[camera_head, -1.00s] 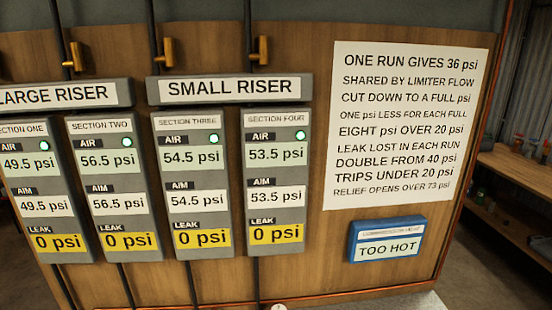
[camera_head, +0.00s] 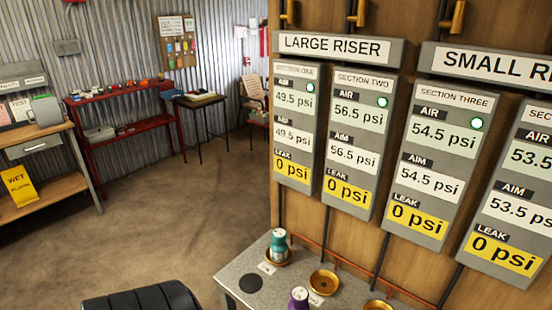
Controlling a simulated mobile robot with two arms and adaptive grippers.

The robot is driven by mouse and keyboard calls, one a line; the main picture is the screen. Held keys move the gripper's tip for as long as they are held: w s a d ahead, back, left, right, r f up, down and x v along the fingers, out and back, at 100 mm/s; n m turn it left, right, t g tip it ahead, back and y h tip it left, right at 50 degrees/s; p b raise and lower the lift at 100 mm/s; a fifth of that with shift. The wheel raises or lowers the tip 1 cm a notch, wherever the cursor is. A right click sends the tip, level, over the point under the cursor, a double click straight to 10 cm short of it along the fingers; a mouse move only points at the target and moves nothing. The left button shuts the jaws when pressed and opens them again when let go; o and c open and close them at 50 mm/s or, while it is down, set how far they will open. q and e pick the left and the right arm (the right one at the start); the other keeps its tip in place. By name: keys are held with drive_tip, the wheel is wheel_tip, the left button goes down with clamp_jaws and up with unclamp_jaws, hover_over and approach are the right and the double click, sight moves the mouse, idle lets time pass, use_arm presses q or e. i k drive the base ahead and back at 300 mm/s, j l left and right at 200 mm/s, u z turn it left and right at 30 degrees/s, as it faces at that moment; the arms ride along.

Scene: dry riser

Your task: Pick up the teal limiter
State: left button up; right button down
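The teal limiter (camera_head: 278,243) stands upright on the grey bench (camera_head: 236,268) below the large riser panel, in the lower middle of the head view. A brass seat (camera_head: 287,261) shows around its foot. A purple limiter (camera_head: 299,297) stands nearer on the same bench, cut off by the bottom edge. Neither of my grippers is in view.
An empty brass dish (camera_head: 324,282) and a black disc (camera_head: 251,284) are on the bench. The gauge panel (camera_head: 345,48) rises behind it. A red shelf (camera_head: 115,92) and wooden workbench (camera_head: 38,136) line the left side. The floor (camera_head: 180,200) between is clear.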

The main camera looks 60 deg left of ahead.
sight(278, 248)
drive_tip(key=u, duration=1.7)
